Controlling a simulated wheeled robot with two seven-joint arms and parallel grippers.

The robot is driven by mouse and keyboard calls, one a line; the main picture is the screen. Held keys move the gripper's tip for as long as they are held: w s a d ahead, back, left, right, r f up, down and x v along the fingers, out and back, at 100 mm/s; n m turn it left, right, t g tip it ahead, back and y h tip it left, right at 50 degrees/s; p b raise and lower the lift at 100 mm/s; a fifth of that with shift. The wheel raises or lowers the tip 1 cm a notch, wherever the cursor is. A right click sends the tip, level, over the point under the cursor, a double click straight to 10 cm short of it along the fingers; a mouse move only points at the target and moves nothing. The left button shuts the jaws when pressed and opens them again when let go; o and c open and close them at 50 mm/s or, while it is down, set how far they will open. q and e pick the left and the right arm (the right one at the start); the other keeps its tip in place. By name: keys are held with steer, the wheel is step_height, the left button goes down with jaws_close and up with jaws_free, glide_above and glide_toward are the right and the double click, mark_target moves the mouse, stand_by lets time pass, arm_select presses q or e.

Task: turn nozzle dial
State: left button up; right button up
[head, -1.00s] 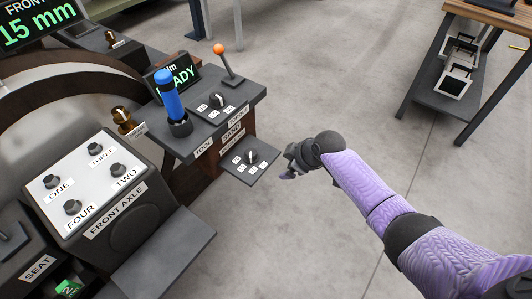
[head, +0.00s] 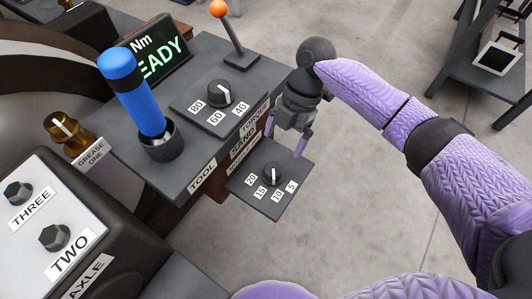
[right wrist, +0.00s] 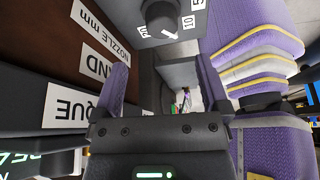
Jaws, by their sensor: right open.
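The nozzle dial (head: 271,173) is a black round knob with a white pointer line. It sits on a small grey plate (head: 243,186) with labels 20, 15, 10 and 5, and the line points roughly toward the 10. My right gripper (head: 286,140) is open and empty, its fingers pointing down just behind the dial's plate, apart from the knob. In the right wrist view the dial (right wrist: 160,16) shows at the top, beyond the two open purple fingers (right wrist: 163,88). My left gripper is out of view.
A torque dial (head: 219,93) with labels 80, 60, 40 sits on the higher console. An orange-tipped lever (head: 232,35) and a blue tool (head: 136,95) in a holder stand there too. Open floor (head: 350,190) lies right of the plate.

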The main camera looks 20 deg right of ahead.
mark_target(273, 169)
steer(key=b+x, duration=0.3)
steer(key=x, duration=0.5)
steer(key=shift+s+d+f, duration=0.1)
steer(key=shift+s, duration=0.05)
steer(key=shift+s+f+b, duration=0.1)
steer(key=shift+f+b, duration=0.2)
steer(key=shift+b, duration=0.1)
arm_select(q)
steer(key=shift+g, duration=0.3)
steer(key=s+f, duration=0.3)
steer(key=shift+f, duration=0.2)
arm_select(e)
steer(key=shift+r, duration=0.1)
